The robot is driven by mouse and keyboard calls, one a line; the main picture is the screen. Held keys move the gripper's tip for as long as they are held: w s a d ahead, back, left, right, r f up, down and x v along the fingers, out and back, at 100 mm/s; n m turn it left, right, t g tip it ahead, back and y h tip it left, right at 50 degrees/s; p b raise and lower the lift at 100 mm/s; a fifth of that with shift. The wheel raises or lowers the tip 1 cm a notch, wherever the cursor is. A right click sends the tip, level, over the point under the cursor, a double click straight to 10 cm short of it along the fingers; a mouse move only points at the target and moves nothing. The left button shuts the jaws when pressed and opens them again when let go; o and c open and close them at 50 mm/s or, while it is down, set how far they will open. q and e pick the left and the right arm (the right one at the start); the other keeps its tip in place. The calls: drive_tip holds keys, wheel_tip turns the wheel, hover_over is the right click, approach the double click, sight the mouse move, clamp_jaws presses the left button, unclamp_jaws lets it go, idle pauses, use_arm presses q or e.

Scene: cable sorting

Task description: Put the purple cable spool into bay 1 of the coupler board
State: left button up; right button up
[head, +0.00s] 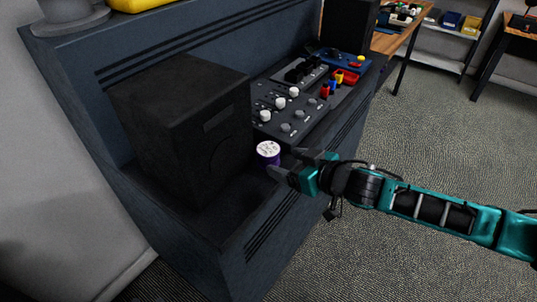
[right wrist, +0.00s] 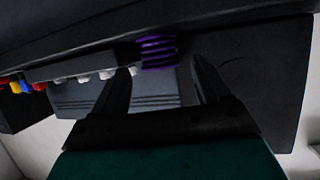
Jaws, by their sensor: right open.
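The purple cable spool (head: 268,153) has a white top and stands upright on the dark console ledge, just right of the black box. It also shows in the right wrist view (right wrist: 158,52) as ribbed purple coils at the top centre. My right gripper (head: 286,163) is open at the spool's right side. In the right wrist view its fingertips (right wrist: 161,66) are spread, with the spool in the gap between them or just beyond; I cannot tell if they touch it. I cannot pick out the coupler board or bay 1 for certain. My left gripper is not in view.
A large black box (head: 185,125) stands close left of the spool. A panel with white knobs (head: 290,118) lies behind the spool. Farther back are red, blue and yellow parts (head: 335,82) and a blue unit (head: 340,60). The floor right of the console is clear.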

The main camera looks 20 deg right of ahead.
sight(277, 158)
drive_tip(key=shift+x, duration=3)
drive_tip(key=shift+d+f, duration=0.1)
drive_tip(key=shift+d, duration=0.05)
drive_tip(key=shift+c, duration=0.3)
drive_tip(key=c, duration=0.9)
drive_tip(key=shift+r, duration=0.2)
